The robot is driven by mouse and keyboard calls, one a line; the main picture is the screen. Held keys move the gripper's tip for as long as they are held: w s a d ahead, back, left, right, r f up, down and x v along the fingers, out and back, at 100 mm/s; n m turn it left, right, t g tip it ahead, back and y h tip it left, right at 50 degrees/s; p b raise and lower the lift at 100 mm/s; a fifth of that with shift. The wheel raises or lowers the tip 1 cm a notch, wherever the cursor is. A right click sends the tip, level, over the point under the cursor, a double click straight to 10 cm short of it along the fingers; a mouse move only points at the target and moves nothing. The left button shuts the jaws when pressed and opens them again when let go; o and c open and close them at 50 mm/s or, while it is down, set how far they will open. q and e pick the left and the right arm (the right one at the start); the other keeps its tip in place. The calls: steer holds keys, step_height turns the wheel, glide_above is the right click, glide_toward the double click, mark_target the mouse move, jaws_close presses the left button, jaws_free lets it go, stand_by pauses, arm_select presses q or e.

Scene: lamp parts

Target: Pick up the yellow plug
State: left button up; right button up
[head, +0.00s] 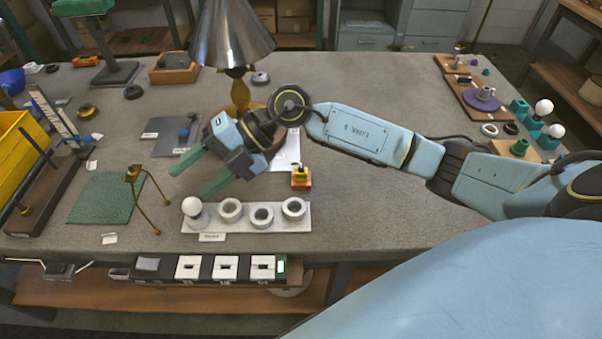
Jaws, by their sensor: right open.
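A small orange-yellow block (300,179) with a dark top stands on the table in the middle. It looks most like the yellow plug, but it is too small to be sure. My right gripper (188,182) reaches in from the right with two green fingers spread apart and nothing between them. Its fingers point left and down, above the table and left of the block. The gripper body is near the block but apart from it. My left gripper is not in view.
A white holder (245,224) with a bulb and several ring sockets stands at the front. A metal lamp shade (230,35) on a brass stand rises behind my gripper. A green mat (105,198) with a bent brass rod (152,208) lies left. The table's right front is clear.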

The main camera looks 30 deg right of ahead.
steer(key=w+d+f+h, duration=0.35)
steer(key=d+h, duration=0.25)
steer(key=d, duration=0.4)
steer(key=m+g+h, duration=0.2)
steer(key=m+h, duration=0.1)
steer(key=h, duration=0.4)
glide_above(301, 167)
steer(key=f, duration=0.7)
steer(key=shift+s+d+f, duration=0.15)
steer(key=shift+d+f, duration=0.05)
steer(key=shift+d, duration=0.05)
steer(key=f, duration=0.5)
steer(key=shift+a+f, duration=0.25)
steer(key=shift+f, duration=0.1)
steer(key=c, duration=1)
step_height(301, 167, up, 10)
steer(key=shift+r, duration=0.1)
jaws_close()
